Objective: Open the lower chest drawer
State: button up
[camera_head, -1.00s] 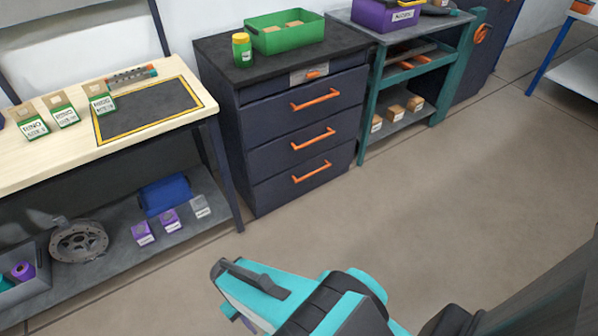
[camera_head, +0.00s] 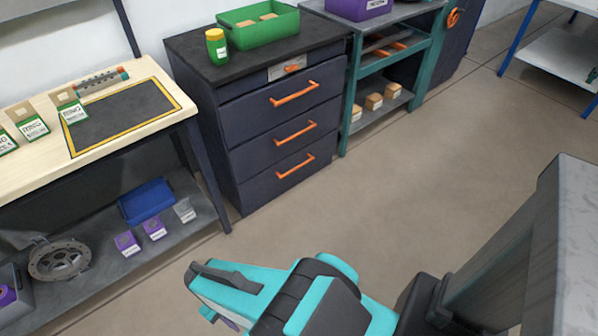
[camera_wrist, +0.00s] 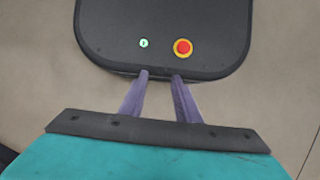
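The dark blue chest (camera_head: 232,138) stands against the wall, left of centre in the head view. Its lower drawer (camera_head: 262,189) is closed, flush with the drawers above, and has an orange bar handle (camera_head: 295,166). My gripper shows in the wrist view as two purple fingers (camera_wrist: 161,75), apart with nothing between them. In the head view my teal wrist is low in the foreground, well in front of the chest, and only a bit of purple finger (camera_head: 229,323) shows. The gripper is not touching the chest.
A green bin (camera_head: 262,35) and a yellow-green jar (camera_head: 216,47) stand on the chest. A wooden workbench (camera_head: 160,118) is close on its left, a teal shelf unit (camera_head: 347,110) on its right. The floor (camera_head: 400,190) before the chest is clear.

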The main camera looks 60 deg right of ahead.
jog(key=w+d+f+m+t+h+b, duration=0.1)
jog(key=w+d+f+m+t+b, duration=0.55)
jog(key=w+d+f, duration=0.65)
jog(key=w+d+f+m+t+h+b, duration=0.2)
jog(key=w+d+m+b, duration=0.25)
jog(key=d, duration=0.55)
jog(key=w+d+f+m+t+h+b, duration=0.1)
jog(key=w+d+f+m+b, duration=0.2)
jog(key=w+d+b, duration=0.5)
jog(key=d+m+t+h+b, duration=0.5)
jog(key=d+m+b, duration=0.25)
jog(key=d, duration=1.55)
jog(key=s+d+r+m+t+h+b, duration=0.1)
jog(key=s+d+m+t+b, duration=0.1)
jog(key=s+d+b, duration=0.3)
jog(key=s+d+r+m+t+h+b, duration=0.1)
jog(key=s+d+b, duration=0.3)
jog(key=d, duration=0.6)
jog(key=shift+s+d+r+m+t+h+b, duration=0.3)
jog(key=shift+s+r+m+t+h+b, duration=0.15)
jog(key=shift+m+t, duration=0.25)
jog(key=shift+w, duration=0.15)
